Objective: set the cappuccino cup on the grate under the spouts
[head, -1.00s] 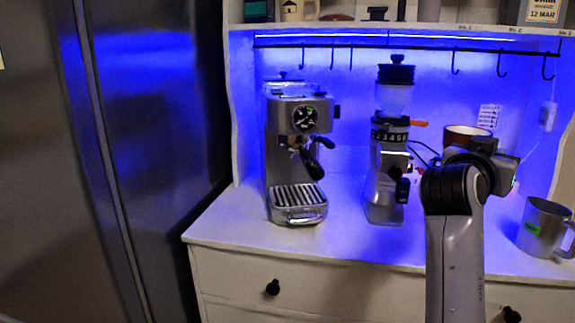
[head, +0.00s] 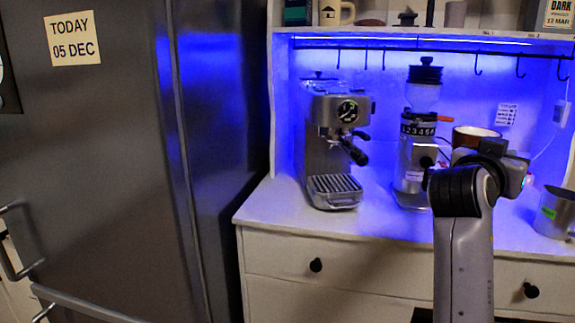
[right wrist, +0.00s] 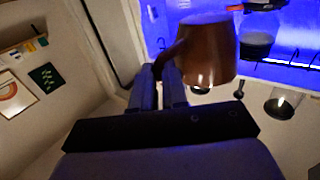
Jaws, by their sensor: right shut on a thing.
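The brown cappuccino cup (head: 474,134) shows in the head view behind my right wrist, which covers its lower part. In the right wrist view the brown cup (right wrist: 210,52) is large and close, with its handle between the fingers of my right gripper (right wrist: 170,82). The gripper is shut on it. The steel espresso machine (head: 326,130) stands to the left on the counter. Its slotted grate (head: 335,187) is bare, below the group with a black-handled portafilter (head: 353,150). The spouts are too small to make out. My left gripper is not in view.
A grinder (head: 416,160) stands between the machine and the cup. A steel pitcher (head: 556,212) with a green label is at the right. Hooks hang from a rail (head: 400,47) above. Bare counter (head: 285,210) lies left of the machine; a dark fridge (head: 110,150) is farther left.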

